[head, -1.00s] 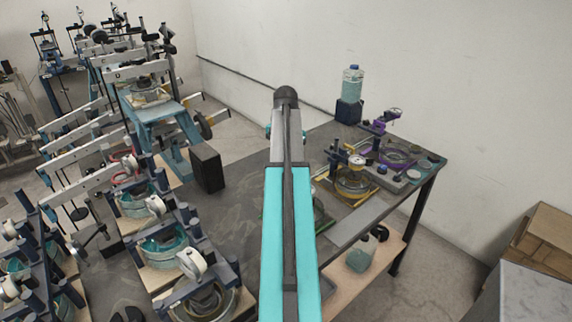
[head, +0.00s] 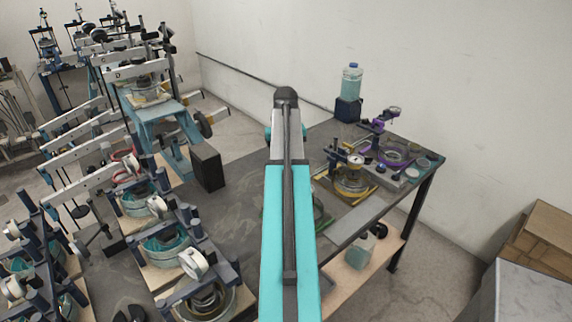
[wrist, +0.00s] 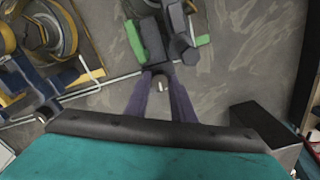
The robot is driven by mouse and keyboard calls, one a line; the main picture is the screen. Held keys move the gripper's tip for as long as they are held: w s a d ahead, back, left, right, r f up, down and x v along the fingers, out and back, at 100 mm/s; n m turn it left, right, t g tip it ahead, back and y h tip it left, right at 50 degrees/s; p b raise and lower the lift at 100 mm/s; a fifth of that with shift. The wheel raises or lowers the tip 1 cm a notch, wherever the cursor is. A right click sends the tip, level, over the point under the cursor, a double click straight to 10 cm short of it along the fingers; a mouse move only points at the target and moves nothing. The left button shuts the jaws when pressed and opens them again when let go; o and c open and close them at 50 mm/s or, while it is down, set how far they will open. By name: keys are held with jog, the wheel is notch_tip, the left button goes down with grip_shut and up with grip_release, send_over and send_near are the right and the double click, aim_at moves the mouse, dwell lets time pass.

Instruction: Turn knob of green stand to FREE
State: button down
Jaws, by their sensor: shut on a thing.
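The green stand shows in the wrist view as a dark body (wrist: 153,38) with green parts (wrist: 131,41) at its sides, top centre. Its dark knob (wrist: 160,82), with a small pale mark, sits at the near end. My gripper (wrist: 161,80) has its two purple fingers on either side of the knob and is shut on it. The lettering, including FREE, cannot be read. In the head view my arm hides the gripper and most of the stand; only a green edge (head: 321,214) shows at its right.
A yellow stand (head: 352,183) and a purple stand (head: 395,155) are on the dark table (head: 240,200) to the right. A blue bottle (head: 351,82) stands at the back. A black box (head: 207,166) is at the left. In the wrist view, the yellow stand (wrist: 62,35) lies left.

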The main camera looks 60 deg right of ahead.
jog(key=shift+n, duration=0.4)
jog(key=c, duration=1.5)
grip_release()
jog(key=shift+r, duration=0.15)
notch_tip(320, 180, up, 14)
jog(key=p, duration=0.8)
jog(key=shift+f+p, duration=0.25)
jog(key=shift+p, duration=0.05)
